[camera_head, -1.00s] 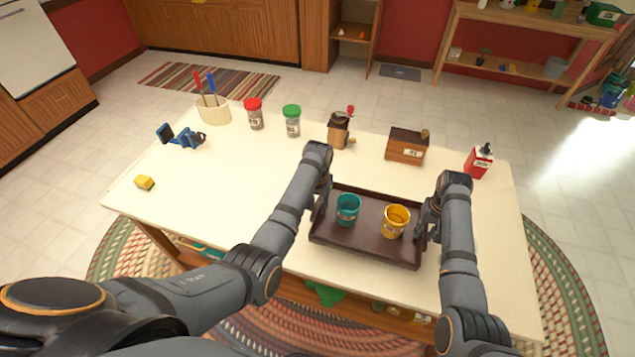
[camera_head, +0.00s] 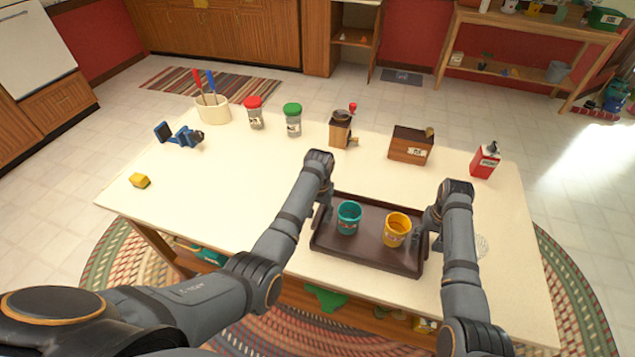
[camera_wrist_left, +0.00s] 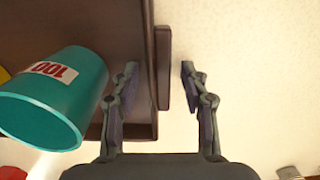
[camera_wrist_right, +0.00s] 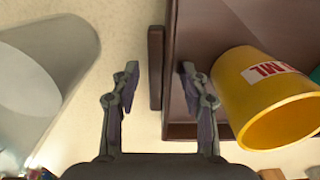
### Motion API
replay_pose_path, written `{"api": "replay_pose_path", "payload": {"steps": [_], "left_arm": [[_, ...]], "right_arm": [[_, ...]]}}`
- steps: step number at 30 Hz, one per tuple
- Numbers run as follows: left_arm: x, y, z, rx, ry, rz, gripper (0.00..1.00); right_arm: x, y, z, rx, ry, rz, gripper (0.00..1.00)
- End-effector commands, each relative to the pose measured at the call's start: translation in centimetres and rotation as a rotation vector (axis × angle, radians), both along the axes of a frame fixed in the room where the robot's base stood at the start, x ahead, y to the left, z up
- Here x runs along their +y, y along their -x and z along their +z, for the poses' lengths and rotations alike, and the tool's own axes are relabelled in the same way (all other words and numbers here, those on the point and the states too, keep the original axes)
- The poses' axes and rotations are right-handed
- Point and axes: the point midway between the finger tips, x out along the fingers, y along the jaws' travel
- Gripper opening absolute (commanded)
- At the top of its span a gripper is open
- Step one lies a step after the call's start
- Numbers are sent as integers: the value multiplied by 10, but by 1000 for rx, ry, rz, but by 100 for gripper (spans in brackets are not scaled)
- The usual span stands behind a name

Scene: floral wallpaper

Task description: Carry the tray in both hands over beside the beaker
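The dark brown tray (camera_head: 365,256) lies on the table's near side, holding a teal cup (camera_head: 348,217) and a yellow cup (camera_head: 397,229). My left gripper (camera_wrist_left: 159,72) is open, its fingers on either side of the tray's left handle with gaps showing. My right gripper (camera_wrist_right: 160,72) is open, its fingers astride the right handle, also with gaps. A clear glass vessel, seemingly the beaker (camera_wrist_right: 45,75), stands right of the tray. In the head view it is a faint outline (camera_head: 482,246) beside my right arm, partly hidden.
Along the far side stand a utensil crock (camera_head: 213,110), red-lidded jar (camera_head: 255,115), green-lidded jar (camera_head: 292,121), grinder (camera_head: 340,130), wooden box (camera_head: 409,147) and red bottle (camera_head: 485,161). A blue device (camera_head: 178,134) and yellow block (camera_head: 139,181) lie left. The table's left-centre is clear.

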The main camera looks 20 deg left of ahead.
Motion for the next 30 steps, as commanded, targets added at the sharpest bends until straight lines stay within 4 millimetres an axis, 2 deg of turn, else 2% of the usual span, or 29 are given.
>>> {"api": "replay_pose_path", "payload": {"steps": [5,8,18,21,25,30], "left_arm": [[0,0,1,-1,0,0,45],[0,-1,11,-2,0,0,45],[0,-1,90,-3,0,0,45],[0,-1,106,-2,0,0,45],[0,-1,118,-1,0,0,45],[0,0,120,1,0,0,45]], "right_arm": [[0,0,0,0,0,0,45],[0,0,0,0,0,0,45],[0,0,0,0,0,0,45],[0,0,0,0,0,0,45],[0,0,0,0,0,0,45],[0,0,1,0,0,0,45]]}}
